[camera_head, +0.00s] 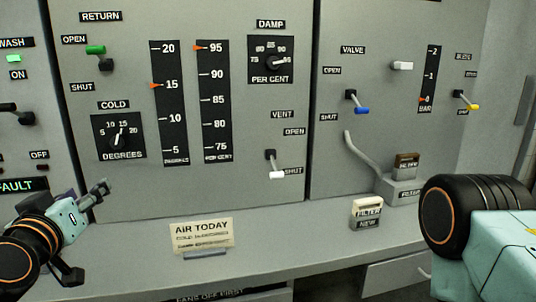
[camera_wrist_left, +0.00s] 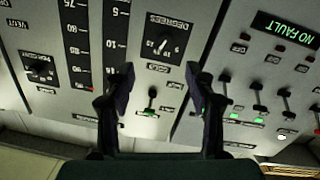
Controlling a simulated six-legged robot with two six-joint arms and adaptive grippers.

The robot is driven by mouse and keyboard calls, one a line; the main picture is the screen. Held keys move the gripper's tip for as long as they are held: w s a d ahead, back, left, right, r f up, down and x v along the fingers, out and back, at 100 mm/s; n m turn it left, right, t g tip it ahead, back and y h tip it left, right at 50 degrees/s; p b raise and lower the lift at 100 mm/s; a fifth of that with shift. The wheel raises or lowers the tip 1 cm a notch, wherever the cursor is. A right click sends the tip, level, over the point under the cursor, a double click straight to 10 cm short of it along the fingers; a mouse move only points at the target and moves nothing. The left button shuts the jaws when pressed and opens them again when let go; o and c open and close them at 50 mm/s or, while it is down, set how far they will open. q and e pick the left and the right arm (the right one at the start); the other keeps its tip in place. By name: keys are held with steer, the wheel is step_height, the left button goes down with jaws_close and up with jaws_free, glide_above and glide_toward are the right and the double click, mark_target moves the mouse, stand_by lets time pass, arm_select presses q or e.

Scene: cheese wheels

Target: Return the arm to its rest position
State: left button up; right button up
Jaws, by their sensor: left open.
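My left gripper (camera_head: 88,232) is at the lower left of the head view, in front of the grey panel and above the ledge. In the left wrist view its two dark fingers (camera_wrist_left: 160,88) stand wide apart with nothing held between them. Beyond the gap, the panel shows upside down, with a green-tipped lever (camera_wrist_left: 152,92) and the degrees dial (camera_wrist_left: 163,42). I see no contact between the fingers and the panel. My right arm shows as a black joint and teal link at the right of the head view; its gripper is out of view.
The grey panel carries a green-tipped return lever (camera_head: 96,50), a white-tipped vent lever (camera_head: 277,174), a blue-tipped valve lever (camera_head: 361,109) and a yellow-tipped lever (camera_head: 472,106). On the ledge (camera_head: 300,224) stand an "AIR TODAY" card (camera_head: 202,234) and a new filter block (camera_head: 367,212).

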arm_select(q)
steer(key=s+d+f+g+h, duration=0.1)
steer(key=s+d+f+g, duration=0.2)
steer(key=f, duration=0.6)
steer(key=s+d+f+m+g+h, duration=0.1)
steer(key=s+d+f+g, duration=0.15)
steer(key=f, duration=0.55)
steer(key=s+d+f+g+h, duration=0.2)
steer(key=s+f+g, duration=0.15)
steer(key=f, duration=0.55)
steer(key=s+d+f+m+g, duration=0.1)
steer(key=s+f+g, duration=0.3)
steer(key=s+f, duration=0.4)
steer(key=s+d+f+m+g+y+b, duration=0.1)
steer(key=s+f+g, duration=0.3)
steer(key=s+f, duration=0.5)
steer(key=s+m, duration=0.1)
steer(key=s, duration=0.4)
steer(key=shift+s+d+f, duration=0.15)
steer(key=shift+s+d, duration=0.25)
